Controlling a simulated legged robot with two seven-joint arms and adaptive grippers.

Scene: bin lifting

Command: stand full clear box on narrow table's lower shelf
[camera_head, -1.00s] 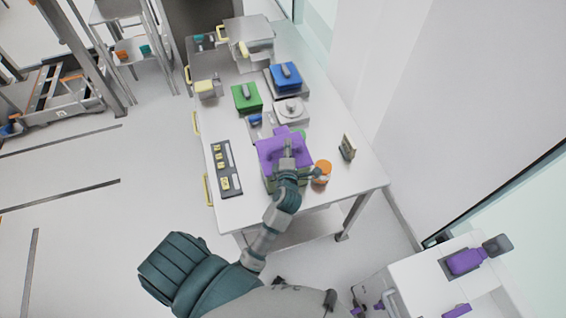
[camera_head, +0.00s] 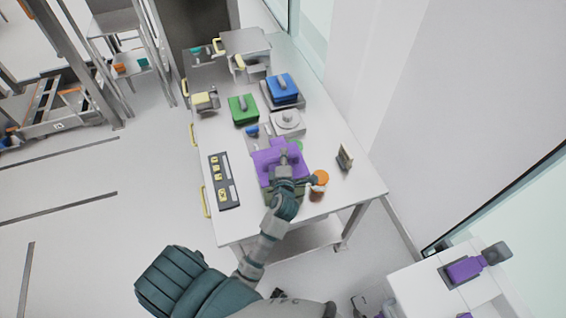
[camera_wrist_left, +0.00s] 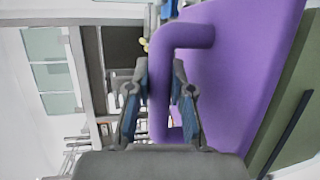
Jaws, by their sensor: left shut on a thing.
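My left gripper (camera_head: 280,168) is shut on the handle of a purple lid-like piece (camera_head: 264,160) near the table's front end. In the left wrist view the purple handle (camera_wrist_left: 160,90) passes between the two fingers (camera_wrist_left: 160,105). An olive-green body (camera_head: 290,194) shows under the purple piece, partly hidden by my arm. I cannot make out a clear box for certain. A narrow table-like stand (camera_head: 105,22) at the upper left has a lower shelf (camera_head: 122,72) with an orange cup and a teal cup on it. My right gripper is not in view.
The long white table (camera_head: 340,190) holds a green box (camera_head: 242,108), a blue box (camera_head: 283,88), an orange jar (camera_head: 319,180) beside my gripper, and a control panel (camera_head: 224,181). White floor lies open at the left. A wall closes the right side.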

